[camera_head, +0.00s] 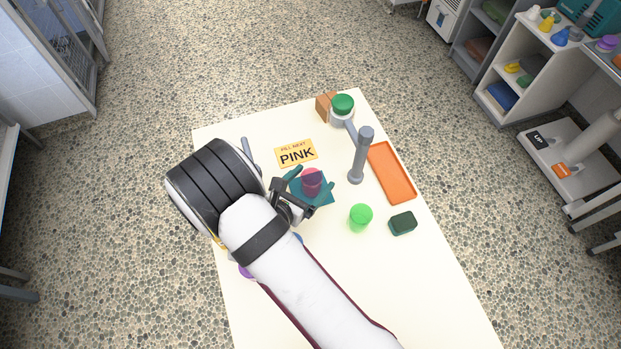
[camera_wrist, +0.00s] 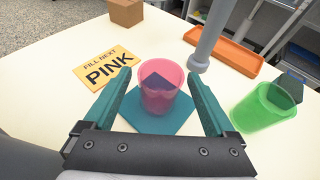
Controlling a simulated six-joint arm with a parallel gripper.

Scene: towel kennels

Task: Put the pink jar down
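The pink jar (camera_head: 311,180) is see-through and stands upright on a teal square mat (camera_head: 325,197). In the wrist view the jar (camera_wrist: 160,86) is between my two teal fingers, over the mat (camera_wrist: 150,123). My gripper (camera_wrist: 158,95) is open, with a visible gap between the jar and each finger. In the head view my gripper (camera_head: 312,186) reaches in from the left at the mat. My arm hides part of the table.
A "FILL NEXT PINK" card (camera_head: 296,153) lies behind the mat. A grey post (camera_head: 361,155), an orange tray (camera_head: 391,172), a green jar (camera_head: 360,217), a dark green block (camera_head: 403,223), a brown box (camera_head: 325,107) and a green-lidded container (camera_head: 342,108) surround it. The table's front right is clear.

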